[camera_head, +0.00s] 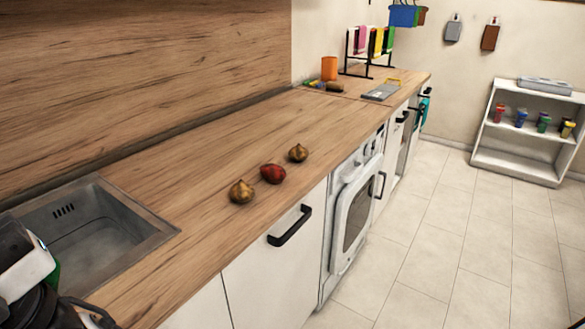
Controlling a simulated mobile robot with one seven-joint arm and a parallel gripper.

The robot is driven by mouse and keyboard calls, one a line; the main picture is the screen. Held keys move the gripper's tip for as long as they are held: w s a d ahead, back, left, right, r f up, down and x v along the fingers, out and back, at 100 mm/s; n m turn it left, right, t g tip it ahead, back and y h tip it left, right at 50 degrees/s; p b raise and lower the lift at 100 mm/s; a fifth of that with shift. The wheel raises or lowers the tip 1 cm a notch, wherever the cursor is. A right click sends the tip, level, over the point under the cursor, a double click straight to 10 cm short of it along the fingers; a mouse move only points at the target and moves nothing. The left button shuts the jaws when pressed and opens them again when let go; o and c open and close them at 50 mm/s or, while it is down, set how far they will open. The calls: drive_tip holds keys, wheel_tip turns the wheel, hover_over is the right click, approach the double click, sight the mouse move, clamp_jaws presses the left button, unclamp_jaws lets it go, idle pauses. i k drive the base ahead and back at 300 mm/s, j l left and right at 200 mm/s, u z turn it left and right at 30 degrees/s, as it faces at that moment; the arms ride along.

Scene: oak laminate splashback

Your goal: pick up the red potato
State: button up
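A red potato (273,173) lies on the oak worktop near its front edge. A brown-gold onion-like vegetable (241,192) lies just left of it, and a similar one (298,153) lies behind it to the right. The red potato sits between these two, with small gaps. Part of my arm shows at the lower left corner, left of the sink and well away from the potato. My gripper's fingers cannot be made out.
A sink (85,235) is sunk into the worktop at left. The worktop (200,150) around the vegetables is clear. An orange cup (329,68) and a black rack (368,55) stand at the far end. A white oven (352,210), a black handle (290,227) and a low shelf (530,125) also show.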

sight(274, 174)
drive_tip(key=i+l, duration=0.2)
drive_tip(key=l, duration=0.2)
drive_tip(key=i+l, duration=0.2)
drive_tip(key=l, duration=0.15)
drive_tip(key=i+l, duration=0.2)
drive_tip(key=l, duration=0.2)
drive_tip(key=i+l, duration=0.15)
drive_tip(key=l, duration=0.2)
drive_tip(key=i+l, duration=0.2)
drive_tip(key=l, duration=0.2)
drive_tip(key=l+u, duration=0.1)
drive_tip(key=u, duration=0.25)
drive_tip(key=i+l+u, duration=0.1)
drive_tip(key=u, duration=0.25)
drive_tip(key=l+u, duration=0.15)
drive_tip(key=u, duration=0.15)
drive_tip(key=i+u, duration=0.4)
drive_tip(key=i+j, duration=0.05)
drive_tip(key=i, duration=0.05)
